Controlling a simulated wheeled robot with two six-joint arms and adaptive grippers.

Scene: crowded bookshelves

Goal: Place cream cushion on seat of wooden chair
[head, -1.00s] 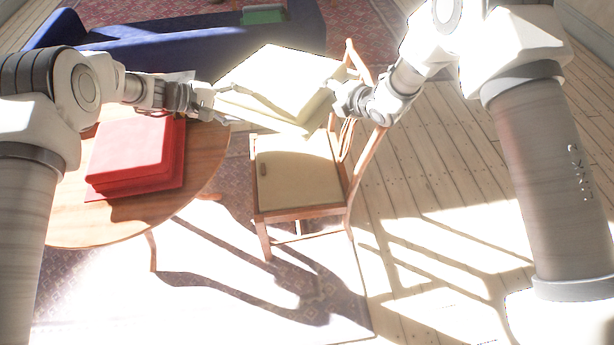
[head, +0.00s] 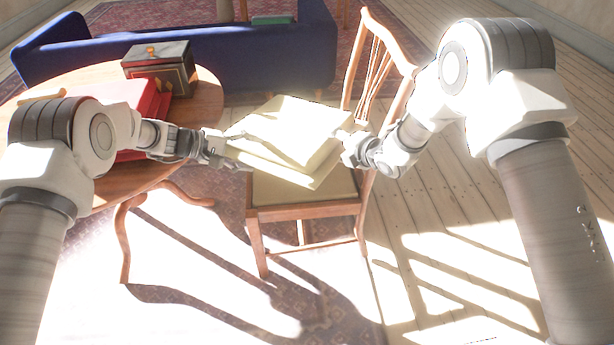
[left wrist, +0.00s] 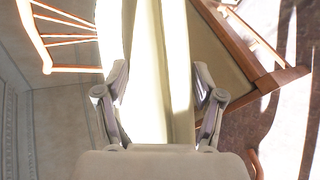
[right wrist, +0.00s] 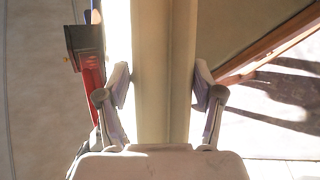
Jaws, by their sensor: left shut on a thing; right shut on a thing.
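The cream cushion (head: 285,135) is a thick square pad, held between my two grippers over the seat of the wooden chair. My left gripper (head: 232,150) is shut on its left edge, and my right gripper (head: 343,148) is shut on its right edge. The cushion also fills the jaws in the left wrist view (left wrist: 160,75) and the right wrist view (right wrist: 162,70). The wooden chair (head: 305,211) has a pale seat (head: 300,190), whose front part shows below the cushion; the rest is hidden. Whether the cushion touches the seat I cannot tell.
A blue sofa (head: 215,52) is behind. The chair's slatted backrest (head: 376,65) rises at the right. Wooden floor (head: 450,190) lies clear at right.

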